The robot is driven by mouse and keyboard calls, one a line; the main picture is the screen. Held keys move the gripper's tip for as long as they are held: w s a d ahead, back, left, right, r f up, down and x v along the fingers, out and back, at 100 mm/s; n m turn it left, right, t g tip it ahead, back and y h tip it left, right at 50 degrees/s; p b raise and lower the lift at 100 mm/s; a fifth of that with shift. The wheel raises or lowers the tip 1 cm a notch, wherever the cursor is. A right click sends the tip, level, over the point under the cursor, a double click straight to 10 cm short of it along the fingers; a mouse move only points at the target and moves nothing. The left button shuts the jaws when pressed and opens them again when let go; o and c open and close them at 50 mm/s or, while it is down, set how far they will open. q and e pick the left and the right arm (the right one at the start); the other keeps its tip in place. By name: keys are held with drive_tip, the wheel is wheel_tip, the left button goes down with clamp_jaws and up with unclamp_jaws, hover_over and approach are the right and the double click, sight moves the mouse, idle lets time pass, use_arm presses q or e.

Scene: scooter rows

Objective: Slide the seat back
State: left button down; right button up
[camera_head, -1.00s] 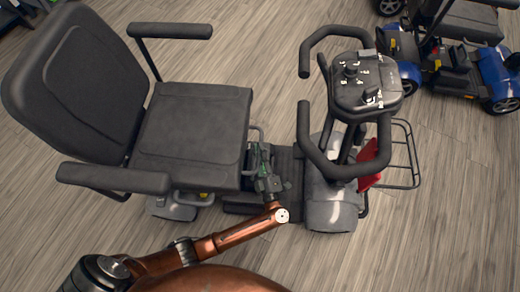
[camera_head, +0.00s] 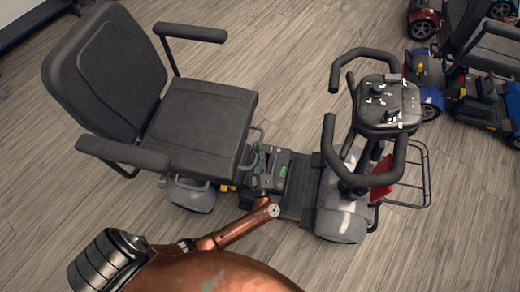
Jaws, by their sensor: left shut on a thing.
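The scooter's black seat (camera_head: 198,125), with a tall backrest (camera_head: 105,75) and two armrests, is at the left in the head view, facing right. A thin metal bar (camera_head: 257,134) loops out from under its front edge. My left gripper (camera_head: 255,158) is at this bar, just in front of the seat, and is shut on it; its fingertips are small and partly lost against the dark parts. My copper-coloured left arm comes up from below. My right gripper is not in view.
The tiller with black looped handlebars (camera_head: 388,105) stands right of the seat, with a dark footboard (camera_head: 297,190) between. A wire basket (camera_head: 412,175) is in front. Other scooters, one blue (camera_head: 480,105), stand at upper right. The wooden floor below right is clear.

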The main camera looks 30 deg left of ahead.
use_arm(q)
drive_tip(key=c, duration=2)
unclamp_jaws()
drive_tip(key=shift+s+a+f, duration=0.15)
drive_tip(key=shift+s+a, duration=0.05)
drive_tip(key=shift+a, duration=0.1)
drive_tip(key=shift+o, duration=0.3)
drive_tip(key=shift+d, duration=0.1)
drive_tip(key=shift+w, duration=0.1)
drive_tip(key=shift+d, duration=0.1)
drive_tip(key=v, duration=1.2)
